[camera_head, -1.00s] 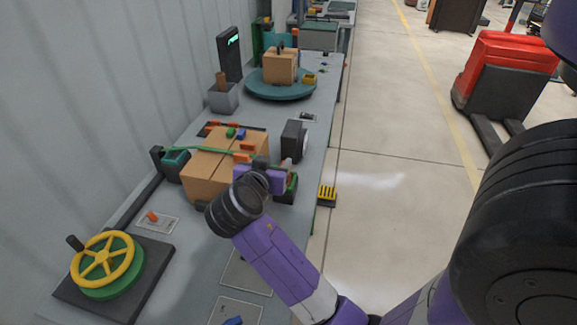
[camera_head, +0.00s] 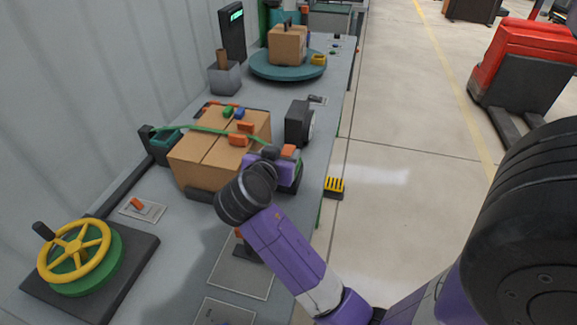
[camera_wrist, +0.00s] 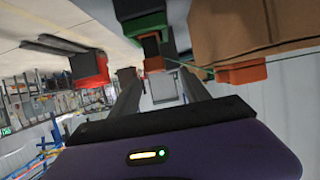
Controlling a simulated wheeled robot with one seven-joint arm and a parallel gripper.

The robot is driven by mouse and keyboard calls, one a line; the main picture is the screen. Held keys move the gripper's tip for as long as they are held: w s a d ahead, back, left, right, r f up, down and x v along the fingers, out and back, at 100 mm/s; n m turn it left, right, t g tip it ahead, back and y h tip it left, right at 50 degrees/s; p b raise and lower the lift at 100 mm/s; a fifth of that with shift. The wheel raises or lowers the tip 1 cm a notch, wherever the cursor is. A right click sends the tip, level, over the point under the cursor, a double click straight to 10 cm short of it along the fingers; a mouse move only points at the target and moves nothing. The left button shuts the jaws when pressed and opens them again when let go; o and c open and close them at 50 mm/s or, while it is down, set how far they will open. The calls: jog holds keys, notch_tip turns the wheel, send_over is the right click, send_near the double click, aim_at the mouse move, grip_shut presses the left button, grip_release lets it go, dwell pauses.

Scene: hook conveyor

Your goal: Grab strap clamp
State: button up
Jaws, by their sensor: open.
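A cardboard box (camera_head: 200,165) on the bench has a green strap (camera_head: 195,128) across its top. The likely strap clamp, a small orange and dark block (camera_head: 288,151), sits at the strap's right end beside the box. My gripper (camera_wrist: 158,75) is open there. In the wrist view, the orange part (camera_wrist: 154,63) shows between the two fingertips, with the strap running from it to the right. I cannot tell whether the fingers touch it. In the head view my wrist hides most of the fingers.
A black device (camera_head: 299,122) stands close behind the clamp. Orange blocks (camera_head: 238,140) lie on the box. A yellow handwheel (camera_head: 75,246) is at the front left, and a teal turntable (camera_head: 262,68) with another box is farther back. Open floor lies to the right.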

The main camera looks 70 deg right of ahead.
aim_at(291, 147)
jog(key=shift+f+b, duration=0.35)
jog(key=shift+f, duration=0.35)
jog(key=x, duration=0.2)
jog(key=p+x, duration=0.1)
jog(key=x, duration=0.1)
jog(key=p+x, duration=0.1)
jog(key=x, duration=0.1)
jog(key=shift+s+d+r, duration=0.2)
jog(key=shift+d+r, duration=0.05)
jog(key=shift+d, duration=0.05)
jog(key=shift+d+f, duration=0.3)
jog(key=shift+d, duration=0.15)
grip_shut()
